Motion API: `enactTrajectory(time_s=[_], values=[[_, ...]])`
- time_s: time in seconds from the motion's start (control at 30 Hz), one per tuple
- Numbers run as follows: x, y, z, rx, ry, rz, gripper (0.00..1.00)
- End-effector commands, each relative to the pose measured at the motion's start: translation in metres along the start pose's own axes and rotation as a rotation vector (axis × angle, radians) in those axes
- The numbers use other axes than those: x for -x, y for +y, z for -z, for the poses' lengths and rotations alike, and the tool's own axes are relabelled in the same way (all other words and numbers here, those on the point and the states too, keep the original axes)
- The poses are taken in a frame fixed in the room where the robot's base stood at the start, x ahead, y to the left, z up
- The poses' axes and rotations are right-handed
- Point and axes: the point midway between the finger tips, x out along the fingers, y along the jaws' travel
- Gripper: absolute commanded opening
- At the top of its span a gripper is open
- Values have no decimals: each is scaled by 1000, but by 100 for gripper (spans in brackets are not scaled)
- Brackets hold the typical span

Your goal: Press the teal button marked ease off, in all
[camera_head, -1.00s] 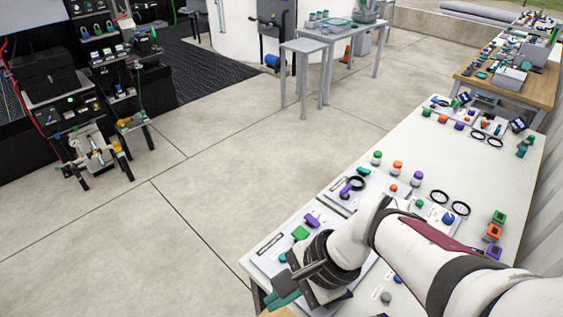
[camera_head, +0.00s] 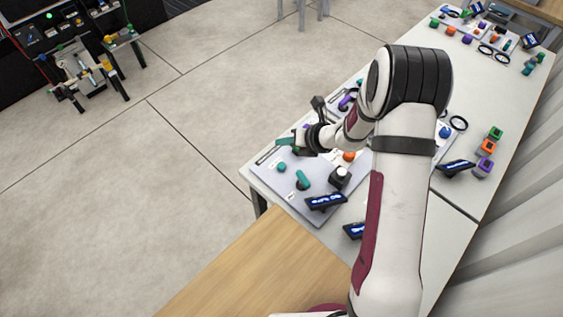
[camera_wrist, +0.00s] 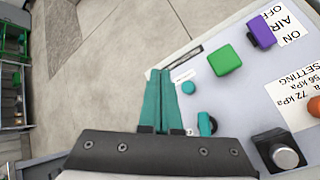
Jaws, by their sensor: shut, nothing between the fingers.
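A small round teal button (camera_wrist: 188,88) sits on the grey panel in the wrist view, beside a small white label too small to read. In the head view the teal button (camera_head: 281,166) is near the panel's left edge. A teal lever (camera_wrist: 207,124) stands on the same panel; it also shows in the head view (camera_head: 303,180). My gripper (camera_wrist: 160,73) has its teal fingers shut together with nothing between them. In the wrist view its tips appear just left of the button, apart from it. In the head view my gripper (camera_head: 284,141) is above the panel's far-left edge.
The panel (camera_wrist: 222,103) also carries a green block (camera_wrist: 224,60), a purple switch (camera_wrist: 261,31), an orange knob (camera_wrist: 314,107) and a black-based knob (camera_wrist: 284,155). A blue-lit display (camera_head: 325,201) stands at its near edge. Open floor lies left of the table.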

Motion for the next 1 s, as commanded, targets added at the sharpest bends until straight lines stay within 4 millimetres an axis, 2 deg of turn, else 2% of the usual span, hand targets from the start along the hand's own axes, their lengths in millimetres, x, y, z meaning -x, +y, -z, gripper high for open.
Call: enactTrajectory(time_s=[0.27,0.7,1.0], values=[[-5,-3,4,3,2,-2,0],[-48,-34,35,4,2,-2,0],[-61,-44,44,6,0,-1,0]])
